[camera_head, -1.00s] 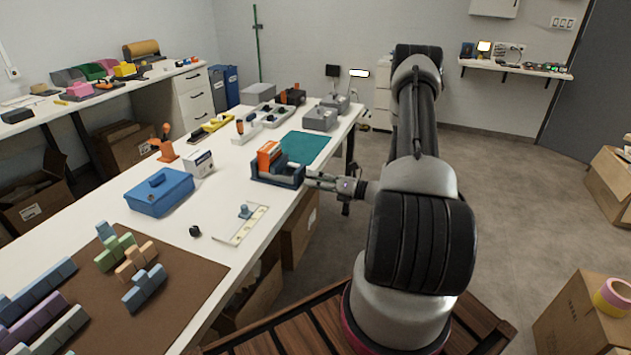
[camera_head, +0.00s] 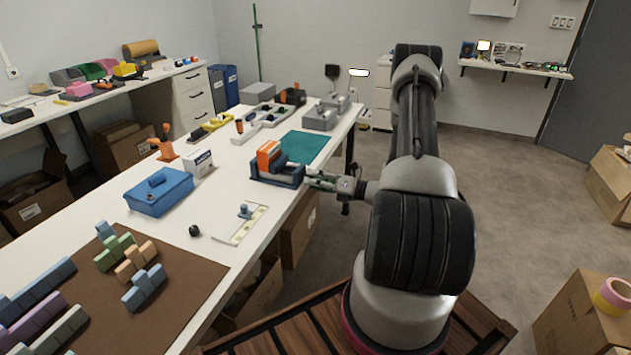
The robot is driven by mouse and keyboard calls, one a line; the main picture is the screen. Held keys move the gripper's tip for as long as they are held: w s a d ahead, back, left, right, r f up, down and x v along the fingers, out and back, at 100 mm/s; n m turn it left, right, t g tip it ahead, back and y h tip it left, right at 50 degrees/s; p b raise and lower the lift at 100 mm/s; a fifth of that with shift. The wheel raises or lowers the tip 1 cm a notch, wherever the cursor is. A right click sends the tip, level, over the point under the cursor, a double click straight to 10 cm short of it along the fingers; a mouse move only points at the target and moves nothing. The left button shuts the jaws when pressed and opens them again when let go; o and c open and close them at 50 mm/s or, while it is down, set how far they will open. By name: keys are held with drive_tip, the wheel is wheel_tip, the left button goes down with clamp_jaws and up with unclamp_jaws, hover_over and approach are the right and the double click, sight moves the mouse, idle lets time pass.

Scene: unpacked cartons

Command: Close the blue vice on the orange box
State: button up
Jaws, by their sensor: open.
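The blue vice (camera_head: 283,179) stands on the white table near its right edge. The orange box (camera_head: 268,155) sits upright in the vice, toward its back left side; whether the jaws touch it is too small to tell. My gripper (camera_head: 312,179) is open at the right end of the vice, at about the height of its body. Its fingers look very near the vice's end; contact cannot be made out.
A green mat (camera_head: 304,147) lies behind the vice. A blue toolbox (camera_head: 159,191) and a white box (camera_head: 198,163) stand to the left. A white tray (camera_head: 241,225) lies in front. Cartons (camera_head: 300,232) stand under the table edge.

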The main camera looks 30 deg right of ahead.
drive_tip(key=v, duration=1.2)
idle(0.3)
